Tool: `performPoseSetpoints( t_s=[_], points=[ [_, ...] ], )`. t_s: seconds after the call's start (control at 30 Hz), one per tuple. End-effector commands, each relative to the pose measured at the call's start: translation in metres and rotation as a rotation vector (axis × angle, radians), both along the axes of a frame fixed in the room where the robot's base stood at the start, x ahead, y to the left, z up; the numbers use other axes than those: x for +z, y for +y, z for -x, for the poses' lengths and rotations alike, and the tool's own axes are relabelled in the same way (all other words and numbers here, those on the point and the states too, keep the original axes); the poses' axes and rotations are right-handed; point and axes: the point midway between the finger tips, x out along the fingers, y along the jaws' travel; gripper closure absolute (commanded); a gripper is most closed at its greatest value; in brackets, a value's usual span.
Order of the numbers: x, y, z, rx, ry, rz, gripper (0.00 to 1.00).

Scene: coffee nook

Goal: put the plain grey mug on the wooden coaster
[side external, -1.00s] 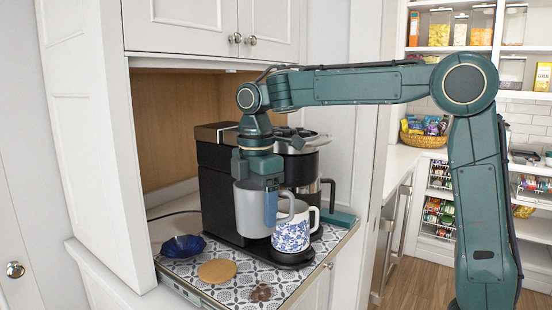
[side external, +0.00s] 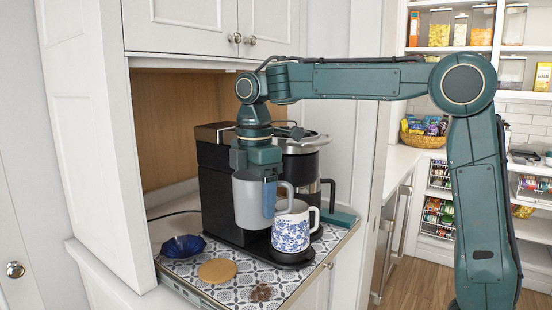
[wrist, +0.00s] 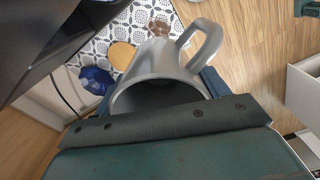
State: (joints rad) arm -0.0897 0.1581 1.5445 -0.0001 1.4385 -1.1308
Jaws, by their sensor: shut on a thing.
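The plain grey mug (side external: 251,203) hangs upright in the air in front of the coffee machine, its handle to the right. My gripper (side external: 258,170) is shut on it near the rim; in the wrist view the mug (wrist: 160,72) fills the middle, with its open mouth towards the camera. The round wooden coaster (side external: 217,271) lies flat and bare on the patterned mat, below and to the left of the mug. In the wrist view the coaster (wrist: 121,55) shows partly behind the mug.
A blue-and-white patterned mug (side external: 291,232) stands on the black coffee machine's (side external: 217,190) base, close to the grey mug's right. A dark blue bowl (side external: 183,246) sits left of the coaster. A small brown item (side external: 261,292) lies on the patterned mat (side external: 231,293) at the front. A cabinet wall (side external: 95,150) stands at left.

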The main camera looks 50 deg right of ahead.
Motion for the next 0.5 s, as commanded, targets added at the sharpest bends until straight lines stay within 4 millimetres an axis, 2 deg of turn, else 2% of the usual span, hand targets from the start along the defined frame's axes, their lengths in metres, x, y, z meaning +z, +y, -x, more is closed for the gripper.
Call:
performPoseSetpoints(
  t_s=[0.27,0.5],
  points=[
    [0.008,0.000,-0.024,-0.066,-0.001,-0.001,0.59],
    [0.018,0.000,-0.058,-0.171,0.000,0.000,0.59]
  ],
)
